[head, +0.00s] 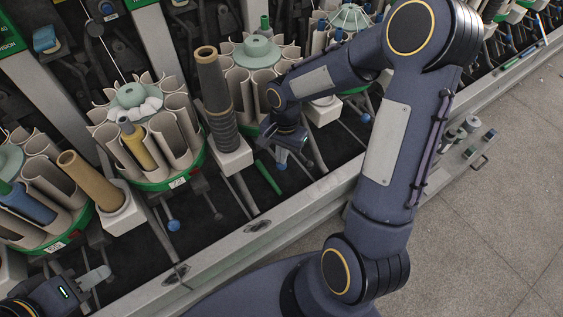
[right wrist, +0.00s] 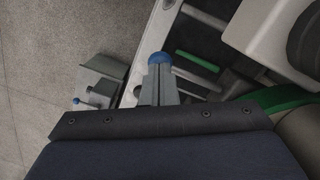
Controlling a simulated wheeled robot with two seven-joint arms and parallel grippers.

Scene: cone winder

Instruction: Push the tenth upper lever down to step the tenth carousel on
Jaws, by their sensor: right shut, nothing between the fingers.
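My right gripper (head: 290,150) is shut and empty, reaching down in front of a green-based carousel (head: 254,67) with cream tube pockets. In the right wrist view, the blue ball of a lever (right wrist: 158,58) shows right at the tips of my grey fingers (right wrist: 160,85); whether they touch is unclear. Which carousel is the tenth cannot be read. My left gripper (head: 92,279) is at the bottom left, away from the levers; its finger gap is not clear.
Another carousel (head: 150,135) stands to the left, with a blue-balled lever (head: 173,225) below it. A dark tube (head: 215,95) on a white block stands close left of my right gripper. A pale rail (head: 260,228) runs along the front; open floor (head: 500,190) lies right.

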